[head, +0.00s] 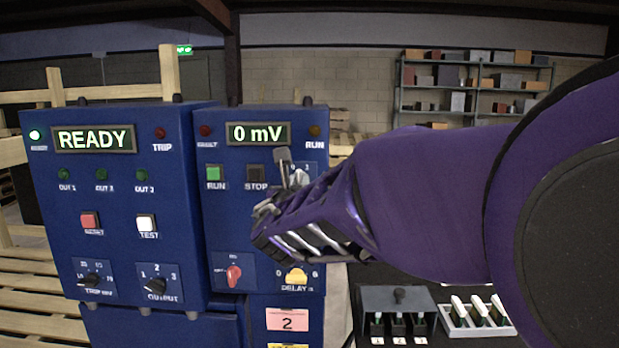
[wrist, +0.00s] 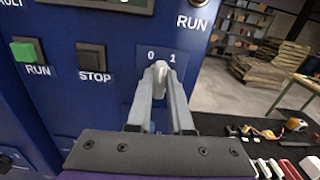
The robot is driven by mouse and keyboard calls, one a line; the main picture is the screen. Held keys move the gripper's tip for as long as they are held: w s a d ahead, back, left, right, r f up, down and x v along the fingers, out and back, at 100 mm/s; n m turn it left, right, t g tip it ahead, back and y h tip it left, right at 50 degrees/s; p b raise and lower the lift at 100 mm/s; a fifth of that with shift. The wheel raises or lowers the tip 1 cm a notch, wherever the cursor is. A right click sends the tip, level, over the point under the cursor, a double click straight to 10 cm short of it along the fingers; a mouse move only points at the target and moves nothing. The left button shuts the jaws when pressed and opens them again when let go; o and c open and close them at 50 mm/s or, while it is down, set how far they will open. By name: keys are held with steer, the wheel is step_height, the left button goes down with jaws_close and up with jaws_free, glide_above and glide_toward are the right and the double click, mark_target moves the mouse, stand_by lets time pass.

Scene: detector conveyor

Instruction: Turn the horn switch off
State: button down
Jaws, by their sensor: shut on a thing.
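The switch marked 0 and 1 is a pale grey knob (wrist: 160,72) on the right blue panel, right of the STOP button; it also shows in the head view (head: 299,178). Its name label is hidden, so I cannot read whether it says horn. My gripper (wrist: 161,88) is shut on this knob, one finger on each side. In the head view my gripper (head: 290,172) reaches the panel from the right and covers the area below the knob. The knob's tip sits below and between the two numbers; its exact setting is hard to tell.
The green RUN button (head: 213,173) and dark STOP button (head: 256,175) sit left of the knob. Below are a red selector (head: 233,275) and a yellow delay knob (head: 296,277). A left panel (head: 120,200) reads READY. A dark box (head: 398,303) stands lower right.

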steer(key=n+p, duration=0.2)
steer(key=n, duration=0.3)
steer(key=shift+a, duration=0.1)
steer(key=shift+n, duration=0.3)
stand_by(0.4)
steer(key=c, duration=0.8)
jaws_free()
